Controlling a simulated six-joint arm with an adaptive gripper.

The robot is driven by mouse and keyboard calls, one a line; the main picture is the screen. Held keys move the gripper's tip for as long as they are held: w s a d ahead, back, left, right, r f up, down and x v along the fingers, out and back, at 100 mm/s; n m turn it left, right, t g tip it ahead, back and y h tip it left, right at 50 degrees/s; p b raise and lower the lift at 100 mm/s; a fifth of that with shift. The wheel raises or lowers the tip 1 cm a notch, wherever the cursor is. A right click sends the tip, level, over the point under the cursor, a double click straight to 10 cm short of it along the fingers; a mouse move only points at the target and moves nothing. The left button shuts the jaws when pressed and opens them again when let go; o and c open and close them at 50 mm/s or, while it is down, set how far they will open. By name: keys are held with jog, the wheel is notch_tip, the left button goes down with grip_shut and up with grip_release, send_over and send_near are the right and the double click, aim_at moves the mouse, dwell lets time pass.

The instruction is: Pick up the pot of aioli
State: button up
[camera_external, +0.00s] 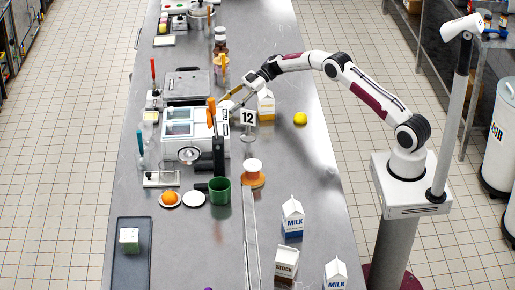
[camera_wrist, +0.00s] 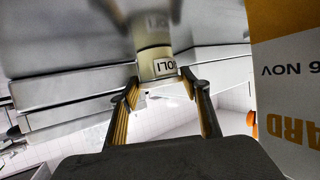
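The pot of aioli (camera_wrist: 157,62) is a small cream pot with a white label, of which the letters "OLI" show, upside down in the wrist view. It stands against a shiny steel surface that mirrors it. My gripper (camera_wrist: 162,78) has its two yellow-padded fingers spread apart, with the pot at or just beyond the fingertips. I see no clear contact on either side. In the external view my gripper (camera_external: 231,97) reaches left over the counter beside the white unit; the pot cannot be made out clearly there.
A "12" sign (camera_external: 248,118), a white unit with lidded wells (camera_external: 190,150) and upright orange-handled tools (camera_external: 211,112) crowd the area. The counter's right side is fairly clear.

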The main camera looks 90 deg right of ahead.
aim_at(230, 103)
jog(key=c, duration=0.3)
jog(key=shift+r, duration=0.1)
jog(key=shift+r, duration=4.95)
